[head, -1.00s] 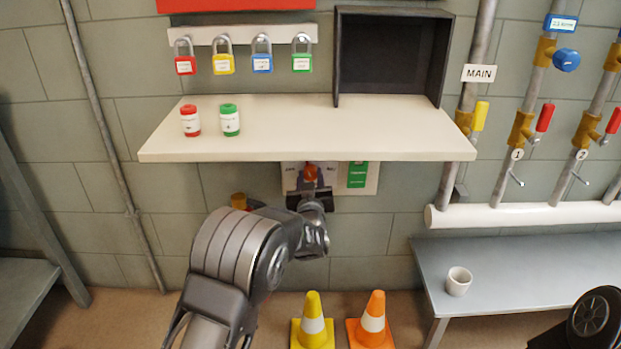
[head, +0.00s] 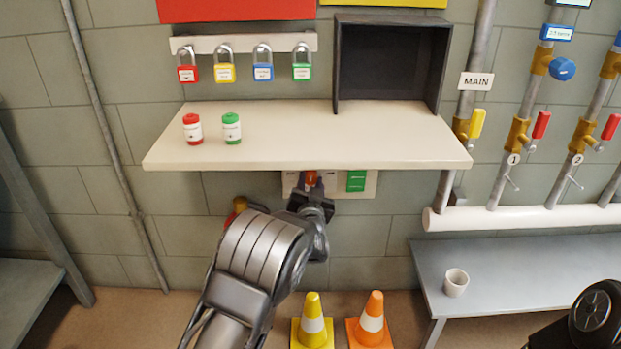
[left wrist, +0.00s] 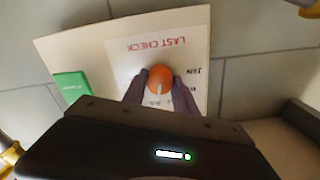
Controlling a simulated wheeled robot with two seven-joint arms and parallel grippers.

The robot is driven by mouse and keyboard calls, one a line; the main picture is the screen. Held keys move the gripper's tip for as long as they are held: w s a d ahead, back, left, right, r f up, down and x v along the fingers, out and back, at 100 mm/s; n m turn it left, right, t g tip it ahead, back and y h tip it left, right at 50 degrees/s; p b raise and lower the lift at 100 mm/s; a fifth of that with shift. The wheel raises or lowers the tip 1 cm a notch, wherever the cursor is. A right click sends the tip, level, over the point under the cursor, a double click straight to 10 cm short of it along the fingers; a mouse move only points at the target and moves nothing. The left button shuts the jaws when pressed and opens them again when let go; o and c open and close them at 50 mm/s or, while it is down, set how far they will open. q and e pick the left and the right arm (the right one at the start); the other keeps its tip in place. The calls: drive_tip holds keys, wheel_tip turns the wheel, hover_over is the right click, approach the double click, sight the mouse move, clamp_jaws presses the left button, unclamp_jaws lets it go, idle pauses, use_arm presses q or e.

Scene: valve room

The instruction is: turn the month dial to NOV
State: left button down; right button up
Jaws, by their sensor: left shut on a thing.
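The month dial (head: 311,179) is an orange-red round knob on a pale wall plate (head: 290,184), just below the front edge of the shelf. In the left wrist view the dial (left wrist: 160,79) shows a light pointer line, on a card reading "LAST CHECK" seen upside down. "JAN" is legible beside it; the other month marks are hidden or too blurred to read. My left gripper (left wrist: 160,88) is shut on the dial, one dark finger on each side. In the head view the left gripper (head: 311,190) is partly hidden by the shelf.
The cream shelf (head: 300,135) juts out above the dial, carrying a red and a green canister (head: 231,128) and a black open box (head: 392,60). A green label (head: 356,181) is beside the dial. Traffic cones (head: 371,322) stand below. A grey bench (head: 520,265) is at right.

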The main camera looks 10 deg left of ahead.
use_arm(q)
drive_tip(key=m+p, duration=0.2)
drive_tip(key=m, duration=0.2)
drive_tip(key=shift+r+m, duration=0.1)
drive_tip(key=shift+m, duration=0.2)
drive_tip(key=m+p, duration=0.1)
drive_tip(key=m, duration=0.2)
drive_tip(key=shift+m, duration=0.3)
drive_tip(key=m, duration=0.3)
drive_tip(key=shift+d+m+p, duration=0.1)
drive_tip(key=shift+m+p, duration=0.2)
drive_tip(key=shift+p, duration=0.05)
drive_tip(key=shift+m, duration=1.8)
drive_tip(key=c, duration=1)
unclamp_jaws()
drive_tip(key=shift+o, duration=0.2)
